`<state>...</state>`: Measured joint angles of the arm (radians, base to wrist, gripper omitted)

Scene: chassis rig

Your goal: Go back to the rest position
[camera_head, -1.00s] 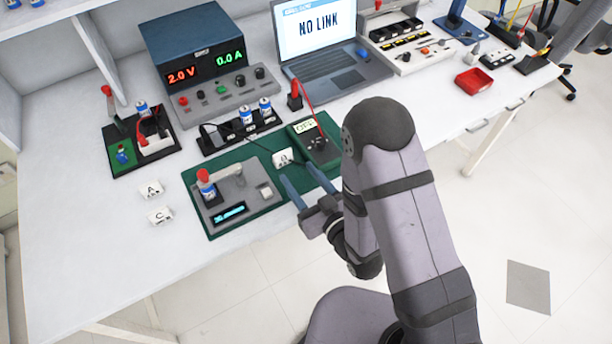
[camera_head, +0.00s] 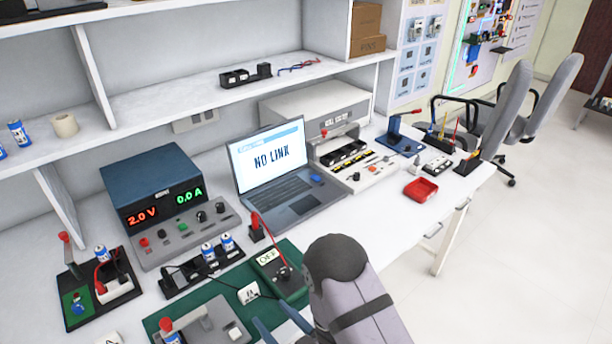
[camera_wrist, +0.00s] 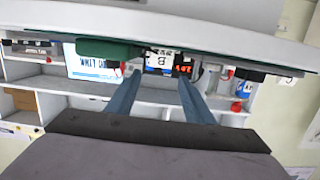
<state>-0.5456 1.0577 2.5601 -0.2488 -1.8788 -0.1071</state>
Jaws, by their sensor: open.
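My gripper (camera_head: 280,326) is at the bottom edge of the head view, its two blue fingers apart over the front of the green mat (camera_head: 158,320). In the wrist view my gripper (camera_wrist: 159,76) shows open, with nothing held between the fingers. A white block marked B (camera_wrist: 160,60) appears beyond the fingertips there. The grey tester with a red-topped lever (camera_head: 166,326) is partly cut off. My arm hides part of the mat's right side.
The power supply (camera_head: 165,185) reads 2.0 V and 0.0 A. A laptop (camera_head: 290,205) shows NO LINK. A battery holder (camera_head: 203,272), a board with a red lever (camera_head: 75,290) and a red tray (camera_head: 421,190) stand on the bench. Bare bench (camera_head: 395,240) lies right of my arm.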

